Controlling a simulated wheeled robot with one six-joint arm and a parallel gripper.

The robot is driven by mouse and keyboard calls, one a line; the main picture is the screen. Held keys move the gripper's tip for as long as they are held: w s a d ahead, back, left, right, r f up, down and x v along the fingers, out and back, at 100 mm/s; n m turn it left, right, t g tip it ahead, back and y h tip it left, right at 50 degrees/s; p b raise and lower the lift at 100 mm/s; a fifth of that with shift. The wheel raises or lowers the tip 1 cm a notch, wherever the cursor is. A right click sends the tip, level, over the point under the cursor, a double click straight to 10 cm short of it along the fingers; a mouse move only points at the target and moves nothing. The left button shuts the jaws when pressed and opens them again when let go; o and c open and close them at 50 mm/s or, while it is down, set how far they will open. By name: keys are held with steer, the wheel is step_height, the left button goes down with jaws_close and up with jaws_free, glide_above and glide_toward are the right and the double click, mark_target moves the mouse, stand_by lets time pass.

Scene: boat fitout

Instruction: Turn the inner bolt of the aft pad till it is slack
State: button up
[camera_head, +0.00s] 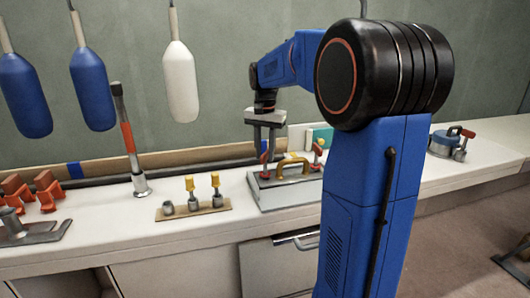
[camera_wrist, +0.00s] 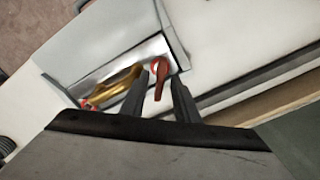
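A grey metal pad (camera_head: 290,196) with a yellow bow handle (camera_head: 292,163) sits on the white counter. A red-topped bolt stands at each end, the left one (camera_head: 264,160) and the right one (camera_head: 318,152). My gripper (camera_head: 265,152) points down at the left bolt, its two fingers apart. In the wrist view a red bolt lever (camera_wrist: 159,75) shows between the fingertips, with a slight gap visible; contact cannot be told. The other red bolt (camera_wrist: 90,103) is partly hidden beyond the yellow handle (camera_wrist: 112,88). Nothing marks which pad is aft.
Left on the counter are a board with yellow-topped fittings (camera_head: 193,206), an upright red-banded tool (camera_head: 130,140) and orange clamps (camera_head: 47,190). A blue round fitting (camera_head: 444,142) stands right. Blue and white fenders (camera_head: 180,82) hang behind. A drawer (camera_head: 280,266) is below.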

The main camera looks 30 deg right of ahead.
jaws_close()
steer(key=shift+n, duration=3.2)
steer(key=shift+f, duration=0.1)
jaws_free()
